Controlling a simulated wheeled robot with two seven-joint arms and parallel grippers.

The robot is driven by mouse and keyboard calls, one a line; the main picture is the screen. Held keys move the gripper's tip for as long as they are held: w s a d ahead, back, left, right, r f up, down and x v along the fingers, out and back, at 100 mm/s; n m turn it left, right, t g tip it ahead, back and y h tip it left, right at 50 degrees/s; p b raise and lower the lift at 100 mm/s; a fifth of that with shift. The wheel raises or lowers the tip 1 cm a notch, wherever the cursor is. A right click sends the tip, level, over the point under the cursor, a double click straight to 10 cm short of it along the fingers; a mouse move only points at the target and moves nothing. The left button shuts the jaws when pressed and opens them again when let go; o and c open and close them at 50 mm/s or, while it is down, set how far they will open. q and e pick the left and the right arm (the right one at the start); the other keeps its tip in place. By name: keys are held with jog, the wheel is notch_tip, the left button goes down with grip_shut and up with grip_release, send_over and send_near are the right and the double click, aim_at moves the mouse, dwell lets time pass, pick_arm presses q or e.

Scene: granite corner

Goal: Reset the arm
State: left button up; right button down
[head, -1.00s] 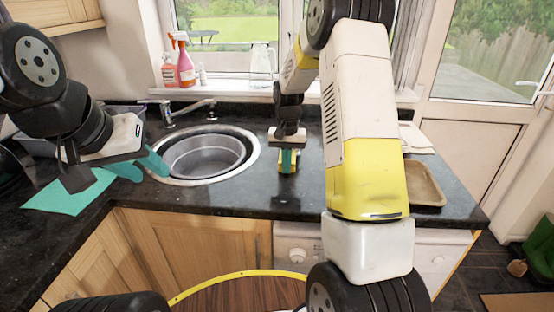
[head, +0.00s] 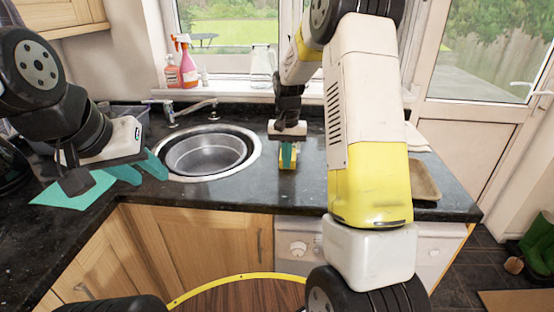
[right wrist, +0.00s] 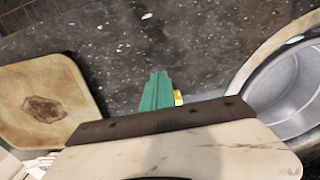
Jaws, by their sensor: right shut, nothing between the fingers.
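My left gripper (head: 141,170) is in the head view at the left, over the counter beside the sink. Its two teal fingers are spread apart with nothing seen between them. My right gripper (head: 287,157) is over the counter to the right of the sink. Its teal fingers are closed together, and they also show in the right wrist view (right wrist: 158,88). A small yellow and green thing (head: 288,165), maybe a sponge, shows behind the right fingers. A bit of its yellow (right wrist: 178,97) shows beside them in the right wrist view. The fingers hide part of it.
A round metal sink (head: 208,155) with a tap (head: 190,110) sits in the dark counter (head: 240,190). A wooden tray (head: 424,180) lies at the right. Spray bottles (head: 187,65) and a glass jug (head: 262,65) stand on the sill.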

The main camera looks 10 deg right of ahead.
jog(key=s+a+r+n+t+y, duration=0.1)
jog(key=s+r, duration=0.5)
jog(key=r, duration=0.2)
jog(key=s+r+n+t, duration=0.1)
jog(key=s+r+t, duration=0.1)
jog(key=s+r, duration=0.5)
jog(key=s+a+r+n+t, duration=0.1)
jog(key=s+r, duration=0.1)
jog(key=s, duration=0.5)
jog(key=s+a+r+t+y, duration=0.1)
jog(key=s+t, duration=0.1)
jog(key=s, duration=0.5)
jog(key=shift+s+a+r+n, duration=0.15)
jog(key=shift+r+n, duration=0.25)
